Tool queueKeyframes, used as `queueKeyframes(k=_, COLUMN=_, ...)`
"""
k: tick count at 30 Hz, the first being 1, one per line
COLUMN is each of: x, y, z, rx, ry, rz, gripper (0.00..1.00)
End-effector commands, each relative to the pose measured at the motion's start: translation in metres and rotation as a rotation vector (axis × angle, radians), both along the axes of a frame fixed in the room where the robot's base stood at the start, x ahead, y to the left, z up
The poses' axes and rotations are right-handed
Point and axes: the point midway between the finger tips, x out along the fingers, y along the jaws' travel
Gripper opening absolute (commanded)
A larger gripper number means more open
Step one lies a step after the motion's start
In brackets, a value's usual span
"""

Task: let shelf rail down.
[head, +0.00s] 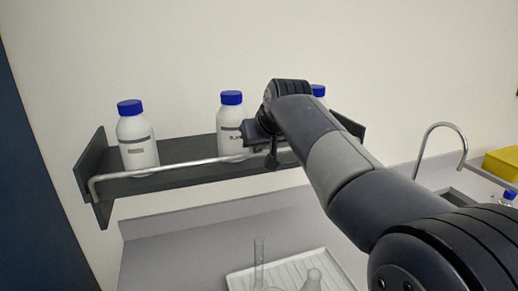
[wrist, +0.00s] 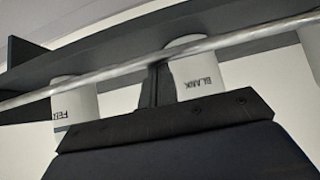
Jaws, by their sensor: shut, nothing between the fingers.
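The shelf rail (head: 170,167) is a thin metal bar along the front of the dark wall shelf (head: 95,160), in front of the lower parts of white, blue-capped bottles. It also crosses the wrist view (wrist: 110,75) at a slant. My gripper (head: 271,162) is shut and empty at the rail, right of the middle bottle. In the wrist view its fingertips (wrist: 158,72) meet the rail's line; I cannot tell whether they touch it. My arm hides part of the rail's right side.
The left bottle (head: 137,140), the middle bottle (head: 230,125) and a partly hidden right bottle (head: 319,91) stand on the shelf. Below, a white ribbed tray (head: 310,262) with glassware lies on the grey bench. A tap (head: 440,128) and yellow box (head: 503,162) are at right.

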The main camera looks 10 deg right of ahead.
Motion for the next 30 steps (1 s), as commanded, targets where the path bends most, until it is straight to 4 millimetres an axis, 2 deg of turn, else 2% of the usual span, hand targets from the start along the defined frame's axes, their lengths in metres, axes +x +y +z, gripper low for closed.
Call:
queueKeyframes(k=18, x=-0.011, y=-0.002, z=-0.007, rx=0.000, ry=-0.003, rz=-0.001, gripper=0.00)
queueKeyframes(k=30, x=-0.030, y=-0.007, z=-0.017, rx=0.044, ry=-0.222, rz=-0.001, gripper=0.00)
